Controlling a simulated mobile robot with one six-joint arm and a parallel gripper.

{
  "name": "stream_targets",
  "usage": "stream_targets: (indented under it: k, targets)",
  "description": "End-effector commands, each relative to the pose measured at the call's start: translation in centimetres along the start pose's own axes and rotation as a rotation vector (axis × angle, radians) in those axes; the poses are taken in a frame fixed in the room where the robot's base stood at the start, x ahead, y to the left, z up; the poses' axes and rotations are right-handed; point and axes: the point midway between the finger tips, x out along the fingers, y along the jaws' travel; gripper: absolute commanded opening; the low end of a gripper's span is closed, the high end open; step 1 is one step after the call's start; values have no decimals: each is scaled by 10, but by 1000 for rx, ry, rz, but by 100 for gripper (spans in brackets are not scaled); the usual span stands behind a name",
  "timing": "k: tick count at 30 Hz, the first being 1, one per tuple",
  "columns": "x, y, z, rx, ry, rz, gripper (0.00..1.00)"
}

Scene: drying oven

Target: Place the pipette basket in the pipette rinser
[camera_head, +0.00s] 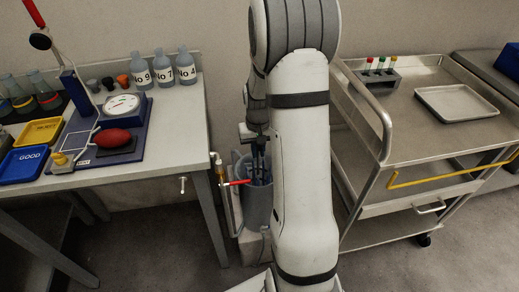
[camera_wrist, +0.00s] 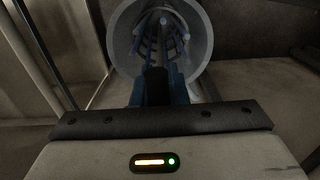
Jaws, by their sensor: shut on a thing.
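The pipette rinser (camera_head: 258,212) is a grey upright cylinder on the floor between the bench and the cart, partly hidden by my arm. In the wrist view its round grey rim (camera_wrist: 122,38) surrounds the pipette basket (camera_wrist: 165,38), which holds several bluish pipettes. The basket (camera_head: 261,168) also shows at the rinser's mouth in the head view. My gripper (camera_head: 257,142) is above the mouth, shut on the basket's upper part; its dark fingers show in the wrist view (camera_wrist: 157,80). The fingers hide the exact grip, and I cannot tell how deep the basket sits.
A red-handled valve (camera_head: 240,183) is beside the rinser's left side. The bench (camera_head: 150,165) on the left carries bottles, trays and a scale. A metal cart (camera_head: 425,140) with a test-tube rack (camera_head: 378,78) stands close on the right.

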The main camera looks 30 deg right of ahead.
Motion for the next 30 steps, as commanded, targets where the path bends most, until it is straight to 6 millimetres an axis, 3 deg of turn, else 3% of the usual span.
stream_targets:
  k: [12, 13, 21, 30]
  targets:
    - [10, 0, 0, 1, 0, 0, 0]
    - [10, 0, 0, 1, -1, 0, 14]
    - [10, 1, 0, 2, -1, 0, 35]
    - [10, 1, 0, 2, 0, 0, 35]
